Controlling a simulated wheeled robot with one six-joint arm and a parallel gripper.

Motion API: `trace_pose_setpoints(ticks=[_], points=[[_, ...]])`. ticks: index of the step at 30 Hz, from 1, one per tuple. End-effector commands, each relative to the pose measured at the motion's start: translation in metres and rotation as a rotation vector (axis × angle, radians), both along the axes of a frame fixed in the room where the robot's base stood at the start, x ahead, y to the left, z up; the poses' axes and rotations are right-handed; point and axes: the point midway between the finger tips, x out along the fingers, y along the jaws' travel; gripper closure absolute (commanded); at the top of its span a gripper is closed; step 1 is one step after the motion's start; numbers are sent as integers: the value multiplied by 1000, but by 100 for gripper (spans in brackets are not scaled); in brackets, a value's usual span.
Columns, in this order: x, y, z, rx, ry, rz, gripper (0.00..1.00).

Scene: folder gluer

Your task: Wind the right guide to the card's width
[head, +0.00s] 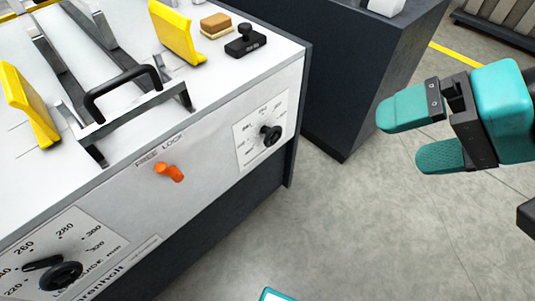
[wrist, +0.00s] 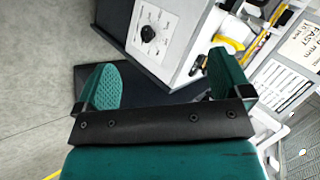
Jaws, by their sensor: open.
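The right-hand dial knob (head: 270,135), small and black on a white scale plate, sits on the machine's front panel; it also shows in the wrist view (wrist: 148,35). A larger black knob (head: 60,275) with a guide scale in mm is at lower left. An orange lever (head: 169,171) is under the words FREE LOCK, its end slanting down to the right. Two yellow upright plates, left (head: 30,105) and right (head: 177,32), stand on the machine top. My gripper (head: 405,138), teal-fingered, is open and empty, right of the panel and apart from it. I cannot make out the card.
A metal frame with a black handle (head: 122,85) stands on the white top. A dark cabinet (head: 365,70) stands behind.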

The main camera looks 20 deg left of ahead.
Motion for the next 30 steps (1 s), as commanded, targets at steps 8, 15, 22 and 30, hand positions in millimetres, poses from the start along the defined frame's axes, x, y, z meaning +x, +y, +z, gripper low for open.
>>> trace_pose_setpoints(ticks=[8,15,22,30], points=[[26,56,-128,337,334,-284,4],[59,83,-214,617,709,-554,4],[94,88,-280,829,1045,-778,4],[113,87,-303,928,1211,-885,4]])
